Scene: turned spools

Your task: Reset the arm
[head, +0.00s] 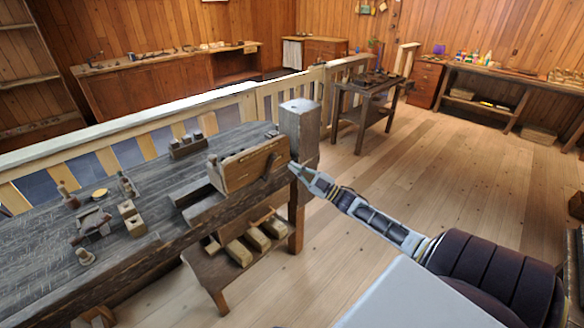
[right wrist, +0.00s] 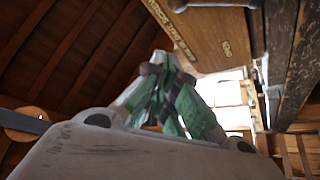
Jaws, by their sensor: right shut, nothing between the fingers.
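My right arm reaches in from the lower right of the head view. Its gripper (head: 297,168) is at the right end of the wooden workbench (head: 240,134), close to the bench's wooden vise jaw (head: 250,163) and the upright grey post (head: 299,125). Whether it touches either one I cannot tell. In the right wrist view, the gripper's fingers (right wrist: 160,62) come together at their tips with nothing held between them. The vise's lettered wooden face (right wrist: 200,35) is beyond them. My left gripper is not in view.
Several spools and small wooden blocks (head: 126,208) stand on the bench's left part. A rack (head: 187,147) stands at its back edge. Several wood pieces (head: 238,252) lie on the shelf below. A railing (head: 240,105) runs behind. The floor (head: 400,180) to the right is clear.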

